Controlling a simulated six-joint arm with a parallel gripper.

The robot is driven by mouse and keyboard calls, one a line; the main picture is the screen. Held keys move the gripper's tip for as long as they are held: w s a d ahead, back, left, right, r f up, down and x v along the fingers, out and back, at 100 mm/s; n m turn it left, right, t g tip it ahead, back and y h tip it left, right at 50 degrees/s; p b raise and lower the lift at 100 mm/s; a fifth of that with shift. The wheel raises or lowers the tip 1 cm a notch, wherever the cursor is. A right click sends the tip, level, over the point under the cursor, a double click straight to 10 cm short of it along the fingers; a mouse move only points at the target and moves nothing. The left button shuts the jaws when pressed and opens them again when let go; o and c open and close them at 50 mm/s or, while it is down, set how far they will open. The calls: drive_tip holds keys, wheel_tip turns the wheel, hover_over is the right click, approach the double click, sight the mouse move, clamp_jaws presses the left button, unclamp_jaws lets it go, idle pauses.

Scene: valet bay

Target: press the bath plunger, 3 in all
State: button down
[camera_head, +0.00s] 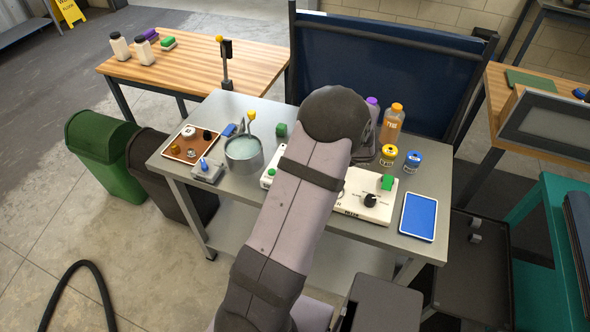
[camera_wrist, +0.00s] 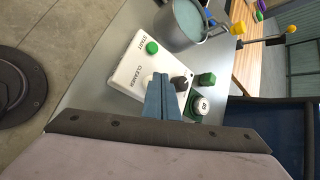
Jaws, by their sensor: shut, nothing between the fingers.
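A steel pot of pale liquid (camera_head: 244,156) stands on the left half of the steel bench, and it also shows at the top of the wrist view (camera_wrist: 182,22). A yellow-knobbed stem (camera_head: 252,117) rises at its back rim; the yellow knob (camera_wrist: 238,28) shows in the wrist view. I cannot tell for sure whether this is the bath plunger. My gripper (camera_wrist: 162,82) is shut and empty, its blue-grey fingers overlapping the white cleaner box (camera_wrist: 125,72) in the wrist view. The contact is unclear. In the head view my arm hides the gripper.
The cleaner box has a green button (camera_wrist: 152,48) and a dark knob (camera_wrist: 181,83). A green block (camera_wrist: 207,79) stands beside it. A brown tray (camera_head: 178,153) lies at left. Bottles (camera_head: 392,122), jars (camera_head: 414,160), a white panel (camera_head: 356,207) and a blue tablet (camera_head: 418,216) occupy the right.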

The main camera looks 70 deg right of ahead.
drive_tip(key=shift+f+b, duration=0.45)
drive_tip(key=shift+f, duration=0.1)
idle(0.4)
drive_tip(key=shift+r, duration=0.15)
drive_tip(key=shift+r+p, duration=0.8)
drive_tip(key=shift+r, duration=0.25)
drive_tip(key=shift+r, duration=0.1)
drive_tip(key=shift+r+p, duration=1.75)
drive_tip(key=shift+r, duration=0.65)
idle(0.8)
wheel_tip(320, 180, up, 4)
drive_tip(key=p, duration=0.3)
drive_tip(key=shift+f, duration=0.1)
drive_tip(key=shift+f, duration=0.2)
